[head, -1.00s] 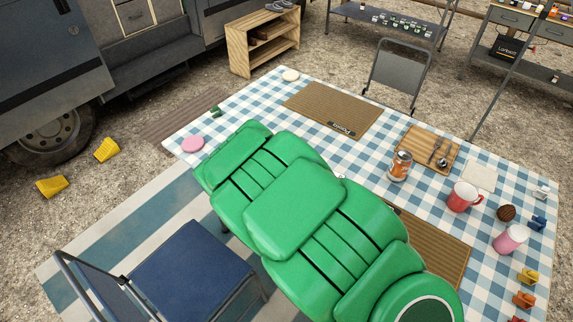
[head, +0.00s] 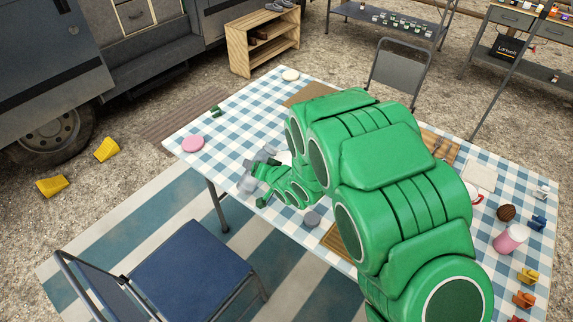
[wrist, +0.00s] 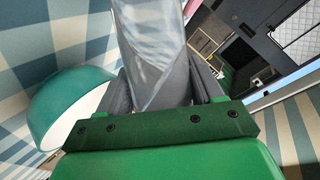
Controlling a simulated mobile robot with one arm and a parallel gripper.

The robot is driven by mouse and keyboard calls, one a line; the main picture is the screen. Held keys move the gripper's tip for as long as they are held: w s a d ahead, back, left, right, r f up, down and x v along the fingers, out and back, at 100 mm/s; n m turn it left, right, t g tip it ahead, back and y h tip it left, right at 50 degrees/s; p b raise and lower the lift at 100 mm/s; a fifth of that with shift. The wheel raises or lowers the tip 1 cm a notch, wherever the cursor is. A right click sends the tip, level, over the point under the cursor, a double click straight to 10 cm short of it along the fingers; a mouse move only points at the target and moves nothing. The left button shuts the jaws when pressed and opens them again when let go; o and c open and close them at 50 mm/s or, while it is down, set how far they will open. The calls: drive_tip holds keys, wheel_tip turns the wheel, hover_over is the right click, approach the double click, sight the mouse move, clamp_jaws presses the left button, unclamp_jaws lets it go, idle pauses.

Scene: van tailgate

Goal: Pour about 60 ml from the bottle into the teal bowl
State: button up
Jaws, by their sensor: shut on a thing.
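My gripper (head: 262,174) is over the front edge of the checked table, shut on a clear bottle (head: 247,184). In the wrist view the bottle (wrist: 155,45) stands out between the two grey fingers (wrist: 160,92). Its liquid level and exact tilt cannot be told. The teal bowl (wrist: 72,98), with a pale inside, is left of the bottle in the wrist view, apart from it, on the checked cloth. In the head view a pale shape just behind my gripper may be the bowl; my arm hides most of it.
A pink disc (head: 193,143) and a pale disc (head: 290,75) lie on the table's left part. A grey round thing (head: 312,218) is near the front edge. A pink cup (head: 508,238) and a brown ball (head: 506,212) stand right. A blue chair (head: 190,270) is in front.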

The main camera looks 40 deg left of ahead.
drive_tip(key=shift+r+m+g, duration=0.25)
drive_tip(key=shift+m+g, duration=0.05)
drive_tip(key=shift+m, duration=0.2)
drive_tip(key=shift+s+a+f+m, duration=0.1)
drive_tip(key=shift+s+f+m, duration=0.2)
drive_tip(key=shift+m, duration=0.1)
wheel_tip(320, 180, down, 3)
drive_tip(key=shift+s+r+m+g+y, duration=0.15)
drive_tip(key=shift+m+g+y, duration=0.35)
drive_tip(key=shift+m+g, duration=0.15)
drive_tip(key=shift+s+a+r+m+g+y, duration=0.15)
drive_tip(key=shift+r+m+g+y, duration=0.15)
drive_tip(key=shift+r+m+g, duration=0.25)
drive_tip(key=shift+w+d+r+m, duration=0.3)
drive_tip(key=shift+w+r+m, duration=0.2)
drive_tip(key=shift+w+r, duration=0.25)
drive_tip(key=shift+w+f+m+g+y+p, duration=0.1)
drive_tip(key=shift+m+g+y+p, duration=0.3)
drive_tip(key=shift+m+g+y, duration=0.15)
idle(0.6)
idle(0.8)
drive_tip(key=shift+p, duration=0.3)
